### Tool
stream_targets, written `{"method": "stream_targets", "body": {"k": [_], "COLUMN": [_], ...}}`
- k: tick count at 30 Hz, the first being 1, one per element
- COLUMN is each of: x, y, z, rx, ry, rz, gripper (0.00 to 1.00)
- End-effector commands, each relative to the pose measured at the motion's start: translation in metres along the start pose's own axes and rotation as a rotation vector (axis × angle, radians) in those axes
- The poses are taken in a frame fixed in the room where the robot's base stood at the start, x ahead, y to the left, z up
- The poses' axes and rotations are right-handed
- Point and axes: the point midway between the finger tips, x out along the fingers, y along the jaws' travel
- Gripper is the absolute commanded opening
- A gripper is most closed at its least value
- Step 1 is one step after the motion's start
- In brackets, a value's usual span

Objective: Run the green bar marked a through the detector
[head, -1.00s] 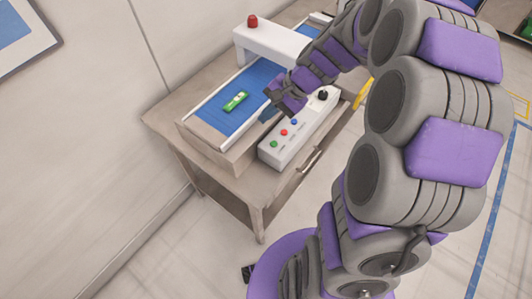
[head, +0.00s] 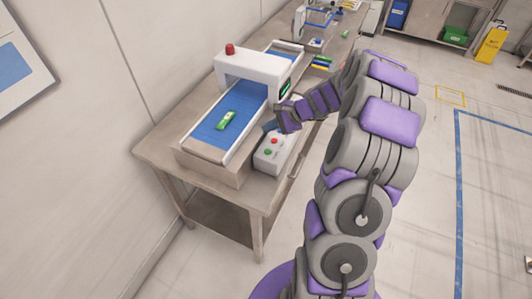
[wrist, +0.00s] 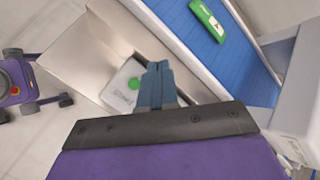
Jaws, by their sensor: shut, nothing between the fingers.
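The green bar (head: 227,120) lies flat on the blue conveyor belt (head: 208,139), on the near side of the detector. It also shows in the wrist view (wrist: 207,18), with a white label whose mark is too small to read. The detector (head: 262,69) is a white arch over the belt with a red light on top. My gripper (wrist: 158,85) is shut and empty. In the wrist view its fingers are over the control box (wrist: 122,84), near a green button (wrist: 133,83). In the head view my arm hides part of the box, and the fingertips are hard to make out.
The control box (head: 270,160) with red and green buttons stands beside the belt on the table (head: 158,148). Several coloured bars (head: 321,63) lie farther back on the table. A wall runs along the left; open floor lies right.

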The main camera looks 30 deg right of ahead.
Motion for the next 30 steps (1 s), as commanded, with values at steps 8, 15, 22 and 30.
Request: {"method": "stream_targets", "body": {"k": [8,15,22,30], "x": [0.002,0.016,0.039,0.058], "y": [0.002,0.013,0.029,0.043], "z": [-0.003,-0.012,-0.026,-0.042], "rx": [0.0,-0.002,-0.001,0.001], "ry": [-0.001,-0.001,0.0,-0.004], "rz": [0.001,0.002,0.004,0.002], "gripper": [0.0,0.0,0.0,0.0]}}
